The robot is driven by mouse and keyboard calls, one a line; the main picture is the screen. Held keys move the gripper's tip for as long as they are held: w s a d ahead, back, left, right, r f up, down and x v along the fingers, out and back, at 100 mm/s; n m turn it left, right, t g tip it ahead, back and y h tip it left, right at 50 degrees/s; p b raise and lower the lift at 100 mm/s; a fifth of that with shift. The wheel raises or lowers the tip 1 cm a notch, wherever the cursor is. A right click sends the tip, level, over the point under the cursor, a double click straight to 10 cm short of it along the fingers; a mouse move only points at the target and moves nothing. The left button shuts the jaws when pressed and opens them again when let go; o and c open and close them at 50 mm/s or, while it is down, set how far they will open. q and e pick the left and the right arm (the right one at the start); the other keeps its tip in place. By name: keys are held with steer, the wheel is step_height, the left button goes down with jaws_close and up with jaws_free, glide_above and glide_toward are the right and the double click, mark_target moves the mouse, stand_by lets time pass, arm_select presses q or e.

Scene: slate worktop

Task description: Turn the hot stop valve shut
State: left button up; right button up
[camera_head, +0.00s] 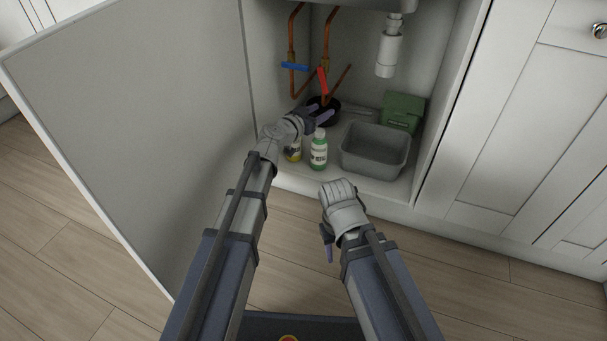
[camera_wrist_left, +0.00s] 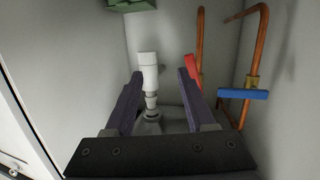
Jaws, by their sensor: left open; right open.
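The red valve lever (camera_head: 322,80) sits on a copper pipe (camera_head: 326,52) in the open sink cabinet, steeply tilted, roughly along the pipe. In the left wrist view the red lever (camera_wrist_left: 193,68) shows just beyond my right-hand fingertip, partly hidden by it. The blue valve lever (camera_head: 295,67) lies across the other pipe; it also shows in the wrist view (camera_wrist_left: 243,94). My left gripper (camera_head: 320,112) is open and empty inside the cabinet, below the red lever and apart from it. My right gripper (camera_head: 328,244) is open and empty in front of the cabinet.
A white drain trap (camera_head: 389,52) hangs above. The open door (camera_head: 130,110) borders the left.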

arm_select(q)
steer(key=s+a+f+n+g+y+p, duration=0.1)
steer(key=s+a+f+g+y, duration=0.1)
steer(key=s+f+g, duration=0.5)
steer(key=shift+s+a+f+g, duration=0.3)
steer(key=shift+s+a+f, duration=0.6)
steer(key=shift+s+f, duration=2.25)
steer(key=shift+s+r, duration=0.9)
steer(key=shift+r, duration=0.05)
